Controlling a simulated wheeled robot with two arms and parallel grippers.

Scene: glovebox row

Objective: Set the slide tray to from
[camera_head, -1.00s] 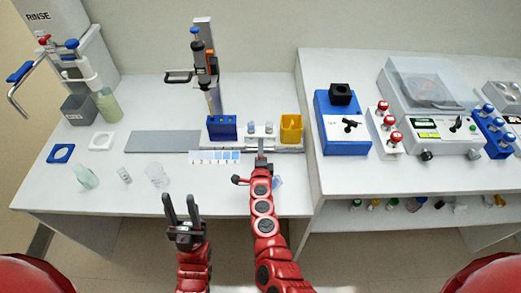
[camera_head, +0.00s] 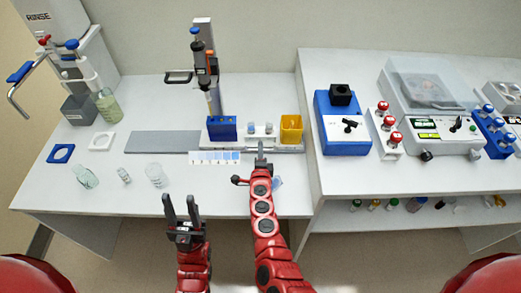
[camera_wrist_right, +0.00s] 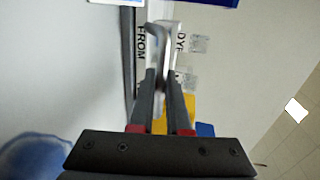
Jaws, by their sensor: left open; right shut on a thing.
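The slide tray (camera_head: 287,148) is a pale slab on the back of the left bench. It carries a blue block (camera_head: 222,128), a small white holder (camera_head: 262,129) and a yellow bin (camera_head: 291,129). My right gripper (camera_head: 261,160) is at the tray's front edge. In the right wrist view my right gripper (camera_wrist_right: 163,85) is shut on a grey metal handle (camera_wrist_right: 163,38), with the label FROM beside it to the left and a partly hidden DY label to the right. My left gripper (camera_head: 182,212) is open and empty in front of the bench edge.
A bare grey rail plate (camera_head: 163,142) lies left of the tray. A marked strip (camera_head: 215,157) lies in front. A dispenser stand (camera_head: 204,65) rises behind the tray. Glassware (camera_head: 157,176) stands at front left. A raised bench with devices (camera_head: 340,132) borders the right.

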